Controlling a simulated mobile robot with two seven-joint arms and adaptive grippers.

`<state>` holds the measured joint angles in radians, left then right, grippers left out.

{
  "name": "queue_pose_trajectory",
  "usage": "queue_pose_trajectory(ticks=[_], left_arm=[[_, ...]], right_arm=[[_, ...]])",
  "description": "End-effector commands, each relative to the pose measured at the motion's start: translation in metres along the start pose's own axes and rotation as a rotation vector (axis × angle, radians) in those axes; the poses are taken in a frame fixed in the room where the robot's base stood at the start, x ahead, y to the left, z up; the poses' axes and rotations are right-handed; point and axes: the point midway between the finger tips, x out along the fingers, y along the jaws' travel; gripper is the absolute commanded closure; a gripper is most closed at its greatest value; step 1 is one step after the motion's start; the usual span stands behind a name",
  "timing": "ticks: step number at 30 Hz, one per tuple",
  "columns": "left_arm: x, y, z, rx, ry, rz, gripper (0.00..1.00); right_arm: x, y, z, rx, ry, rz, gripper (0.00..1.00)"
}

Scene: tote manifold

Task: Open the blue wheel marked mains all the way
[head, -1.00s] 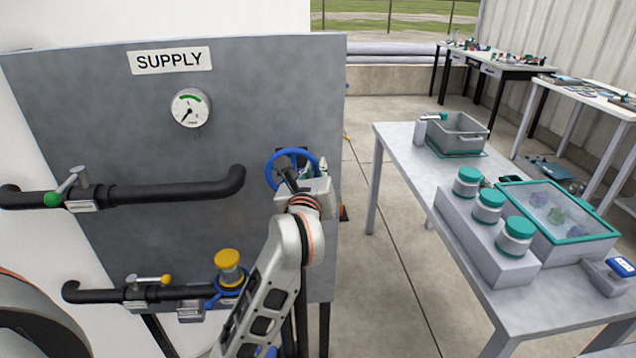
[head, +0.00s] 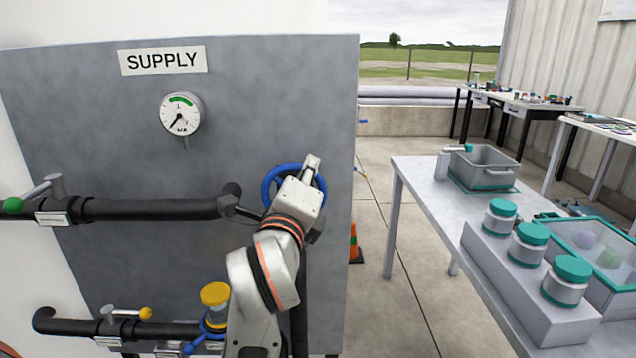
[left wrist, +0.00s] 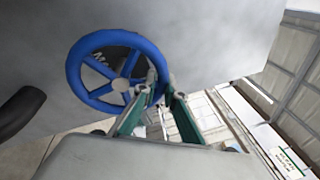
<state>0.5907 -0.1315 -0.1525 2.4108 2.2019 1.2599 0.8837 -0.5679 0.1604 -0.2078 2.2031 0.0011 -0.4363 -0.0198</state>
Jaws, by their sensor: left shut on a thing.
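The blue wheel (head: 272,183) stands on the grey panel at the end of the upper black pipe. My left gripper (head: 312,168) covers much of its right side in the head view. In the left wrist view the wheel (left wrist: 74,68) shows its rim, spokes and a dark hub plate with partly hidden white lettering. There my left gripper (left wrist: 161,91) has its two fingers on either side of the rim at the right, shut on it. My right gripper is not in view.
The panel (head: 300,85) carries a SUPPLY sign (head: 162,60) and a round gauge (head: 180,115). A green-knobbed lever (head: 38,190) and a yellow-knobbed lever (head: 127,313) sit on the pipes. A table (head: 425,195) with jars and bins stands to the right.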

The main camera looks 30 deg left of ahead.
Motion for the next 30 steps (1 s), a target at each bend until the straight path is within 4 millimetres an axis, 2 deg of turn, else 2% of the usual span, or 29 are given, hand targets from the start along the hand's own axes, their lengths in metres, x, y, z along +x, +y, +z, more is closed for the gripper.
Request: queue_pose_trajectory(ticks=[1, 10, 24, 25, 30], left_arm=[[0.0004, 0.0080, -0.0055, -0.025, 0.006, 0.009, 1.00], [-0.0004, 0.0043, 0.0011, -0.110, -0.012, -0.006, 1.00], [-0.0008, 0.0024, 0.0029, -0.121, -0.016, -0.010, 1.00], [-0.0008, 0.0024, 0.0030, -0.121, -0.016, -0.010, 0.85], [-0.0008, 0.0015, 0.0042, -0.119, -0.019, -0.012, 0.82]], right_arm=[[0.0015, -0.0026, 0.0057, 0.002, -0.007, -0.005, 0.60], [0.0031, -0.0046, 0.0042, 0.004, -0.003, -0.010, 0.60], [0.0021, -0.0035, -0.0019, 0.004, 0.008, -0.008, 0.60], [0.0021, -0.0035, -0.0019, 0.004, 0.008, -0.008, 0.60], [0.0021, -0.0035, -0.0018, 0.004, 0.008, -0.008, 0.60]])
